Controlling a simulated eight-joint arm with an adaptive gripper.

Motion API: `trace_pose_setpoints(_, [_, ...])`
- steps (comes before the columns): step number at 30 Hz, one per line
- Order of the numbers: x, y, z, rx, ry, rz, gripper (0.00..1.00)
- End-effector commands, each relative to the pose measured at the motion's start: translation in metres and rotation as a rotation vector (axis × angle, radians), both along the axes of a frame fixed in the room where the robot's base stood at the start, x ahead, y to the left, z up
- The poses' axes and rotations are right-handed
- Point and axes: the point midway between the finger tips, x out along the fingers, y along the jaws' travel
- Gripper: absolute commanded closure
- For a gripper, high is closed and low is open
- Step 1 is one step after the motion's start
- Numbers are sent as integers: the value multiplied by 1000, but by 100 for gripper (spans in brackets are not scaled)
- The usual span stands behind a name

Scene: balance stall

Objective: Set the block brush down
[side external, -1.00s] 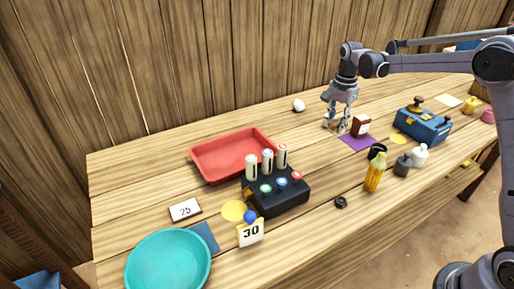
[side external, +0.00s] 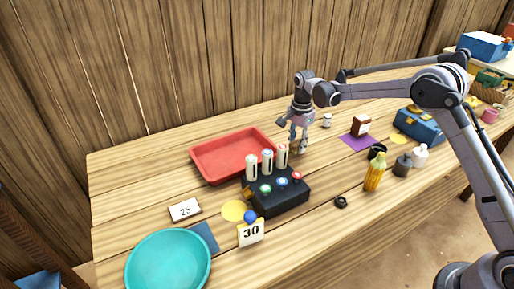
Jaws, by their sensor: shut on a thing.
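My gripper (side external: 298,145) is low over the table, just right of the red tray's right end and behind the black button box. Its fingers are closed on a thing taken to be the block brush. The brush is too small and too hidden by the fingers to make out its shape. I cannot tell whether it touches the table (side external: 140,185).
The red tray (side external: 207,172) and black box (side external: 272,208) with upright white cylinders are close on the left. A small white jar (side external: 327,121) stands right of my gripper. Further right, a brown block (side external: 361,125) is on a purple mat (side external: 354,143).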

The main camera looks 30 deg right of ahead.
Motion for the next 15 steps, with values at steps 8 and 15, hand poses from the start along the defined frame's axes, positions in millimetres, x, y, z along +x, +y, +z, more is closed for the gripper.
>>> trace_pose_setpoints(8, [0,-1,-19,0,0,0,100])
trace_pose_setpoints(15, [0,-1,-22,0,0,0,100])
